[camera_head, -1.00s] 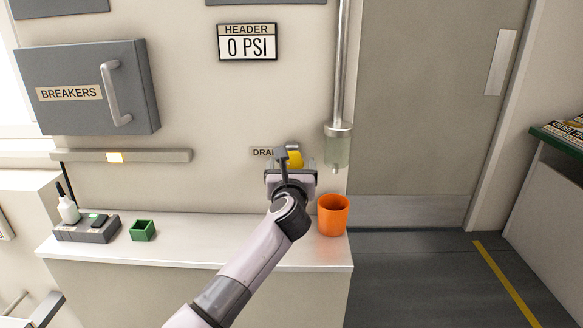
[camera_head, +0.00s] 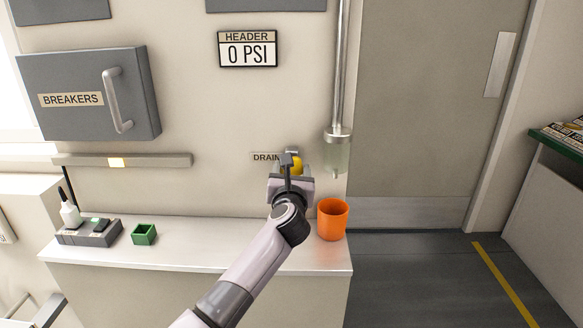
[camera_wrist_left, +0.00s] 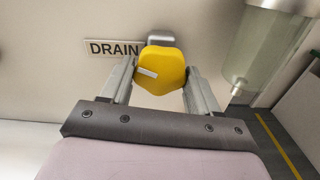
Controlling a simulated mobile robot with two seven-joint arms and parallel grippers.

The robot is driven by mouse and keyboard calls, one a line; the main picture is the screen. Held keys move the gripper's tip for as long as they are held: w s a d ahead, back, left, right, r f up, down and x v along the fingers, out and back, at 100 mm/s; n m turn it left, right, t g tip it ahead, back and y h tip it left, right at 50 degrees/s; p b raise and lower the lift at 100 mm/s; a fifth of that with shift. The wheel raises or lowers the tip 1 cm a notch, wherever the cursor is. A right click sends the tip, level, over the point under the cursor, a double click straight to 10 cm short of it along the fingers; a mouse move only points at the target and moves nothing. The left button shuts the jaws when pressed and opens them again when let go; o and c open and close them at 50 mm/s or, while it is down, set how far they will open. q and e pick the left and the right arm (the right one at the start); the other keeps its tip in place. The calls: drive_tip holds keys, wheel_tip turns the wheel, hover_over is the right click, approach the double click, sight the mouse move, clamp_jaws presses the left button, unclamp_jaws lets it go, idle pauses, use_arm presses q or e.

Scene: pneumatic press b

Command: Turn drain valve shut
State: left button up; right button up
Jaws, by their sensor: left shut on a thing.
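The yellow drain valve knob (camera_wrist_left: 160,72) is on the wall beside the DRAIN label (camera_wrist_left: 112,48). It has a pale pointer mark, tilted slightly in the left wrist view. In the head view the knob (camera_head: 296,167) is mostly hidden behind my left gripper (camera_head: 290,172). In the left wrist view my left gripper (camera_wrist_left: 160,80) has one finger on each side of the knob and is shut on it. My right gripper is not in view.
A clear bowl (camera_head: 336,155) hangs under a vertical pipe (camera_head: 341,60) right of the valve. An orange cup (camera_head: 333,218) stands on the counter (camera_head: 190,250) below. A green box (camera_head: 144,234) stands at left. The header gauge (camera_head: 248,48) reads 0 PSI.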

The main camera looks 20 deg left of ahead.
use_arm(q)
drive_tip(key=m+p, duration=0.4)
drive_tip(key=shift+r+p, duration=0.2)
drive_tip(key=shift+p, duration=0.15)
drive_tip(key=m+p, duration=0.1)
drive_tip(key=m, duration=0.2)
drive_tip(key=shift+f+p, duration=0.1)
drive_tip(key=shift+p, duration=0.3)
drive_tip(key=m, duration=0.2)
drive_tip(key=shift+a+f+m, duration=0.1)
drive_tip(key=shift+m, duration=2.3)
drive_tip(key=o, duration=1)
drive_tip(key=shift+o, duration=0.2)
